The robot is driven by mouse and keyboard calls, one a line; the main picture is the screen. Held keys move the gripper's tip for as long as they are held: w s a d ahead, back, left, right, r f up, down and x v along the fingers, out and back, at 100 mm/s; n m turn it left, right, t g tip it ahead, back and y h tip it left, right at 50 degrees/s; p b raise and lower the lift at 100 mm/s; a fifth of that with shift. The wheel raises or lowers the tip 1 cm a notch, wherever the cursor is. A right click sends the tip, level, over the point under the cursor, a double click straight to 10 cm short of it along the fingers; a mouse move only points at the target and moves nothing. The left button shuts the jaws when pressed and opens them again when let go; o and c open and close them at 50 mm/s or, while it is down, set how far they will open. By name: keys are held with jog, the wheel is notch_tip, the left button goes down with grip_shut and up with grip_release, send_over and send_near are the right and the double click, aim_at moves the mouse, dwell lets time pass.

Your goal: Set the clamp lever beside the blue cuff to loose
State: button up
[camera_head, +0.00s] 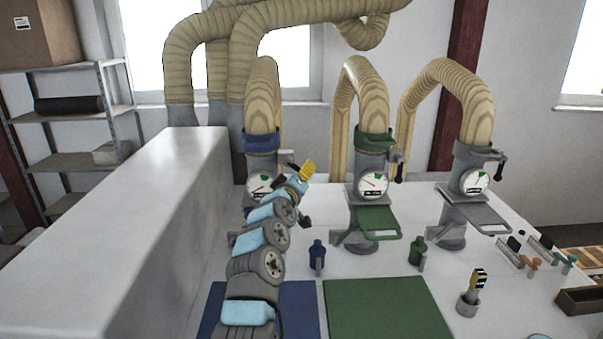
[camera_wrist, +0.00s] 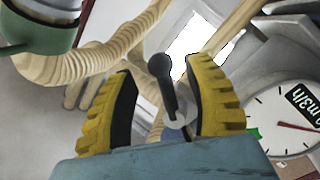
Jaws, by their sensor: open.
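The blue cuff (camera_head: 262,140) wraps the left duct above its gauge (camera_head: 261,185). The clamp lever (camera_wrist: 166,85), a dark handle with a round knob on a grey pivot, shows between the yellow fingers in the wrist view. In the head view the lever is largely hidden by my gripper (camera_head: 306,171), just right of the blue cuff's duct. My gripper (camera_wrist: 160,72) is open, one finger on each side of the lever in the picture. I cannot tell whether either finger touches it. The gauge (camera_wrist: 285,115) fills the right of the wrist view.
The green cuff (camera_head: 374,139) and the grey cuff (camera_head: 478,151) stand to the right, with their own levers. A blue bottle (camera_head: 316,255) and a green bottle (camera_head: 417,250) stand in front. A long white housing (camera_head: 150,210) is left of my arm.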

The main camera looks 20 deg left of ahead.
jog(key=shift+w+a, duration=0.1)
jog(key=shift+w, duration=0.5)
jog(key=shift+w+a, duration=0.15)
grip_shut()
